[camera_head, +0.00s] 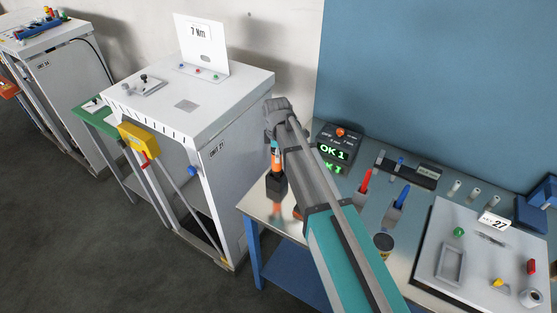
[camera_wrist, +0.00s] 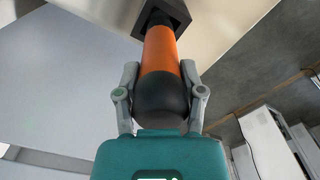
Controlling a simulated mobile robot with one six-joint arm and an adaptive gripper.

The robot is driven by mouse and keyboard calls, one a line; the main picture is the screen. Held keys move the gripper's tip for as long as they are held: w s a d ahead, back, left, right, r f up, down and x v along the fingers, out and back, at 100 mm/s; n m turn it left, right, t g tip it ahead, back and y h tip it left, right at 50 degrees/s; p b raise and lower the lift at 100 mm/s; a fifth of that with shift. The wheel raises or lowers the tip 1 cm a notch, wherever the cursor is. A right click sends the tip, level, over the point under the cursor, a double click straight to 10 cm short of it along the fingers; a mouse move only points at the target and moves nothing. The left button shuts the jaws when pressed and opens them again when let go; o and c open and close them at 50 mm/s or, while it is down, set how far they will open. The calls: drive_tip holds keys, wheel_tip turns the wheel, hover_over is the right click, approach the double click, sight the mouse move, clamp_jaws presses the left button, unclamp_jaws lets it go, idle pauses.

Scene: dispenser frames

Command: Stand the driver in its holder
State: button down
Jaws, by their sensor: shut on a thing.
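The driver, with an orange body and a black rounded cap, shows in the head view (camera_head: 275,159) at the table's left edge and large in the wrist view (camera_wrist: 161,55). My gripper (camera_wrist: 160,72) is shut on it, one grey finger on each side. In the head view my gripper (camera_head: 277,128) is above the table, and my arm partly covers it. The driver looks close to upright. Its dark lower end meets the black square holder (camera_head: 276,185), also seen in the wrist view (camera_wrist: 179,14), and appears to be inside it. How deep it sits is hidden.
The metal-topped table (camera_head: 258,207) carries an "OK 1" display box (camera_head: 334,147), red (camera_head: 365,181) and blue (camera_head: 402,196) handled tools in stands, and a grey tray (camera_head: 432,278) at right. A white cabinet (camera_head: 190,120) stands close on the left.

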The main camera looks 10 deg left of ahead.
drive_tip(key=shift+f+b, duration=0.3)
drive_tip(key=shift+f, duration=0.2)
drive_tip(key=shift+c, duration=0.8)
unclamp_jaws()
drive_tip(key=shift+r, duration=0.1)
wheel_tip(320, 180, up, 12)
drive_tip(key=p, duration=1.2)
drive_tip(key=shift+s, duration=0.1)
idle(0.4)
